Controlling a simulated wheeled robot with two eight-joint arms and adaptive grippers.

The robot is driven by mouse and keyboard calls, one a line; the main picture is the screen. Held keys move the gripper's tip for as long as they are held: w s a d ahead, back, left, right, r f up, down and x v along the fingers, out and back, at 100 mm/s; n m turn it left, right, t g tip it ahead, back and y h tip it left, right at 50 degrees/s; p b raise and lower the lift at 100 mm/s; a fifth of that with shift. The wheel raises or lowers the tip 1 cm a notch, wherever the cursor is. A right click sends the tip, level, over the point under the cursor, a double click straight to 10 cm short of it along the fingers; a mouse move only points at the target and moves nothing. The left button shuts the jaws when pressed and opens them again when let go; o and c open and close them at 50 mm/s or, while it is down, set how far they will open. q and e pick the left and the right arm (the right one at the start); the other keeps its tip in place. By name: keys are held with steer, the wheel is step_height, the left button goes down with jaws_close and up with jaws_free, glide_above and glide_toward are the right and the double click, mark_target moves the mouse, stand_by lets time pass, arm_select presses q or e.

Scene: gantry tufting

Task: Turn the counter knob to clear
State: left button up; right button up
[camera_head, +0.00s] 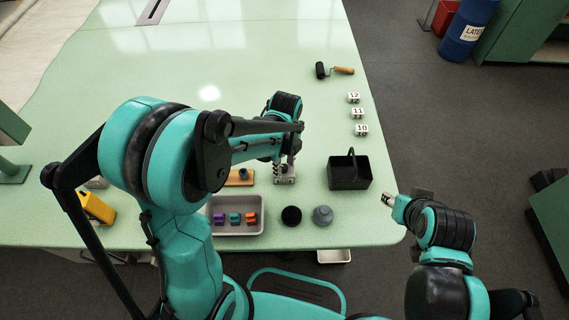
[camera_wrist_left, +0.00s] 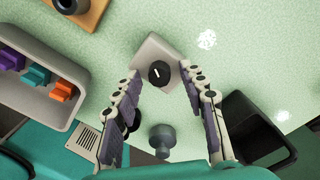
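The counter is a small grey box (camera_wrist_left: 153,50) on the green table, with a round black knob (camera_wrist_left: 159,73) that carries a short white mark. In the head view the counter (camera_head: 285,179) sits under my left gripper (camera_head: 281,164), which partly hides it. In the left wrist view my left gripper (camera_wrist_left: 161,75) is open, with one fingertip on each side of the knob. A gap shows between the knob and each finger, so it grips nothing. My right gripper (camera_head: 388,199) is off the table's right edge, small in view; its opening cannot be made out.
A black basket (camera_head: 350,178) stands right of the counter. A grey tray (camera_head: 236,230) with coloured pieces is at the left front. A black round piece (camera_head: 291,215) and a grey knobbed piece (camera_head: 323,215) stand in front. Numbered blocks (camera_head: 358,112) and a roller (camera_head: 334,70) lie farther back.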

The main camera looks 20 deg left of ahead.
mark_target(285, 166)
arm_select(q)
step_height(285, 166, up, 12)
stand_by(0.7)
stand_by(0.4)
steer(key=s+a+n+t, duration=0.2)
steer(key=s+n, duration=0.3)
steer(key=n, duration=0.6)
steer(key=s+a+r+n+t, duration=0.1)
steer(key=s+a+n+t, duration=0.2)
steer(key=n, duration=0.8)
steer(key=s+t, duration=0.2)
steer(key=s, duration=0.1)
steer(key=shift+r+n, duration=0.15)
steer(key=shift+n, duration=0.25)
